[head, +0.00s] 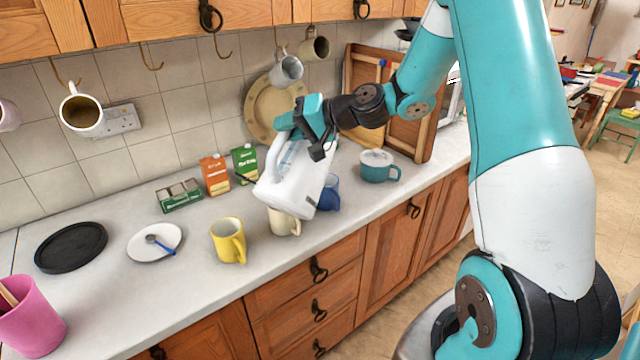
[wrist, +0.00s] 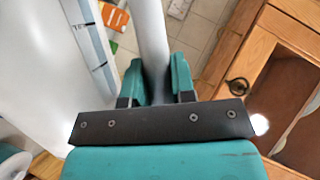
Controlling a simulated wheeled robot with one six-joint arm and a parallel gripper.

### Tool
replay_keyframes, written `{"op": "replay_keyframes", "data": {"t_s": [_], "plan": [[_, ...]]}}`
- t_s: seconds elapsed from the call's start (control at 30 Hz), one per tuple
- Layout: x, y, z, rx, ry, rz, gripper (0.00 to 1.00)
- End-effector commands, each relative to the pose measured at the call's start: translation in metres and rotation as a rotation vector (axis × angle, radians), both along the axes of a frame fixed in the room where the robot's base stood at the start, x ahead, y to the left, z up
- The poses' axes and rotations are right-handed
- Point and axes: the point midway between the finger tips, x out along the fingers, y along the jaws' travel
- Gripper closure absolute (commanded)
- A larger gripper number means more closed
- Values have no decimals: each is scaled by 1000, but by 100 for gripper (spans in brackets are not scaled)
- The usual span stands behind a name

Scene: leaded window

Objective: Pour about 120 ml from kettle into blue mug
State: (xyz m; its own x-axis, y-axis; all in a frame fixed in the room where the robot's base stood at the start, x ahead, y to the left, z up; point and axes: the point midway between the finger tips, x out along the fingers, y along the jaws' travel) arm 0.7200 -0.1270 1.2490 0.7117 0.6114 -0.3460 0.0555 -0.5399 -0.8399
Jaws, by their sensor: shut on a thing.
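My gripper (head: 309,132) is shut on the handle of the white kettle (head: 296,180) and holds it above the counter. The kettle is tilted, with its lower end toward the lower right in the head view. In the wrist view the gripper (wrist: 155,85) grips the pale handle, and the kettle's body with a level strip (wrist: 90,40) fills the left. The blue mug (head: 329,192) stands on the counter just right of the kettle, partly hidden behind it. I cannot tell whether any liquid flows.
A cream mug (head: 283,222) stands under the kettle, and a yellow mug (head: 229,241) is left of it. Cartons (head: 215,174) are behind. Mugs hang above, including a grey one (head: 286,70).

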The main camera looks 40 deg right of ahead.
Motion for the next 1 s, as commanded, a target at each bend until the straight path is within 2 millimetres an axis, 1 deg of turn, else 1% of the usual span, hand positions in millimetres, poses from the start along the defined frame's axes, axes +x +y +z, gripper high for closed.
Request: {"op": "replay_keyframes", "data": {"t_s": [0.17, 0.23, 0.33, 1.0], "plan": [[-1, 4, 7, -31, -23, -1, 100], [-2, 6, 4, -55, -34, -1, 100], [-2, 7, 5, -68, -40, -3, 100], [-2, 6, 6, -65, -39, -2, 100]]}}
